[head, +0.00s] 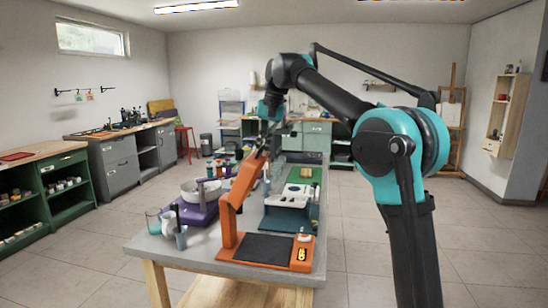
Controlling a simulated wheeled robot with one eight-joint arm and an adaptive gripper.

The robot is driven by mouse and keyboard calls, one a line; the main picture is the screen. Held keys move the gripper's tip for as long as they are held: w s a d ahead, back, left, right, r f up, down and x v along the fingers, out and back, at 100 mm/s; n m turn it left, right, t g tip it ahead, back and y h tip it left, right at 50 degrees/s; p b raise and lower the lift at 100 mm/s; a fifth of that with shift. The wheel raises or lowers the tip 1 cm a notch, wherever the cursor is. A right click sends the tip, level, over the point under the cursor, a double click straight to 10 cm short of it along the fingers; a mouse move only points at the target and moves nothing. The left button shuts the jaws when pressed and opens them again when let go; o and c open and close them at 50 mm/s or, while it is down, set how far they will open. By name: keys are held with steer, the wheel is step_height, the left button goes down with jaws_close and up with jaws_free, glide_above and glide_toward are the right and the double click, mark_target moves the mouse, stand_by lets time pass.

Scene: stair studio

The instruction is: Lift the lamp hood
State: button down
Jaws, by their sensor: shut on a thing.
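An orange lamp device stands at the near end of the grey worktable, its flat base (290,243) bearing a dark pad. Its orange lamp hood (241,186) is raised and tilted, rising from the left of the base up and away to the right. My gripper (264,138) is at the upper far end of the hood and is shut on it. The fingertips are small and partly hidden here, so the exact contact is unclear.
On the grey worktable (190,250), a purple device with a white bowl (197,188) stands left of the lamp. Cups (180,238) stand near the front left edge. A white and teal device (289,206) and a green mat (304,175) lie behind. Floor right of the table is clear.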

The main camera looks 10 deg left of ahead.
steer(key=shift+a+r, duration=0.35)
steer(key=shift+a, duration=0.4)
steer(key=shift+a+r, duration=0.35)
steer(key=shift+a, duration=0.4)
steer(key=c, duration=1.7)
jaws_free()
steer(key=shift+v, duration=3.75)
steer(key=shift+w, duration=0.1)
